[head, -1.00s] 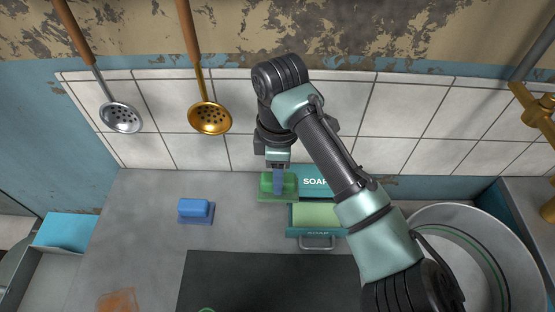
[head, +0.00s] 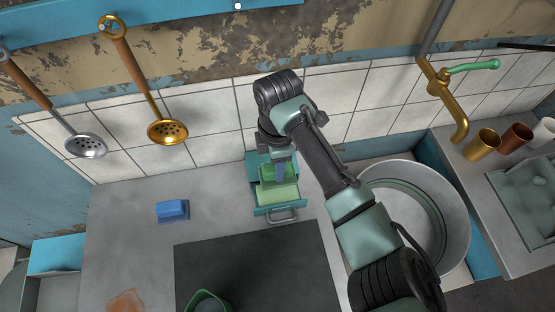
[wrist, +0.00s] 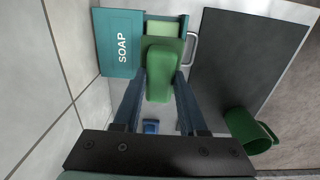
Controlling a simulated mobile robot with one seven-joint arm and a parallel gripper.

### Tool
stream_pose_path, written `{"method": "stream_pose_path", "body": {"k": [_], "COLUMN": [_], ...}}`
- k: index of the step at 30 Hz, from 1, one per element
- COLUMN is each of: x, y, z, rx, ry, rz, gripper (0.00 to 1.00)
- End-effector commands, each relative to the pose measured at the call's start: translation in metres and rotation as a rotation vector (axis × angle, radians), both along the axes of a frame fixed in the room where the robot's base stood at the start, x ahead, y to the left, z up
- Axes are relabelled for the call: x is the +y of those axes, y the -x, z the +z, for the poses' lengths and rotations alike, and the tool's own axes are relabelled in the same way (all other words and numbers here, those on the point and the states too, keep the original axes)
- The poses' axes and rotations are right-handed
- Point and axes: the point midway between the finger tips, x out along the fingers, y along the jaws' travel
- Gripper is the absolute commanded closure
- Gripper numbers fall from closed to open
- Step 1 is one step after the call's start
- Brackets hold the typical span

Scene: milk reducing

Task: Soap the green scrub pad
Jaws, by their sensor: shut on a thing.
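My gripper (head: 280,173) is shut on the green scrub pad (head: 268,174), gripping it by its raised green handle (wrist: 161,72). The teal soap box (wrist: 120,42), lettered SOAP, stands against the tiled wall. Its drawer (head: 285,208) is pulled out toward the front and holds a pale green soap block (head: 283,193). In the head view the pad overlaps the back of the open drawer. In the wrist view the pad hides part of the soap (wrist: 162,28). I cannot tell whether the pad touches the soap.
A blue scrub pad (head: 172,210) lies on the counter to the left. A dark cooktop plate (head: 250,265) is in front, with a green mug (head: 208,302) at its near edge. A large metal pot (head: 440,180) stands to the right. Two skimmers hang at the left wall.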

Motion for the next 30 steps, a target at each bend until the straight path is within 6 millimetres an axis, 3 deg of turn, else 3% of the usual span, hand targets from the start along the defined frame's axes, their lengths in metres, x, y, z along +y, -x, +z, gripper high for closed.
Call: {"method": "stream_pose_path", "body": {"k": [16,30], "x": [0.000,0.000], "y": [0.000,0.000], "z": [-0.006,-0.055], "rx": [0.001,0.007], "ry": [-0.001,0.000], "rz": [-0.002,-0.001], "gripper": [1.00,1.00]}}
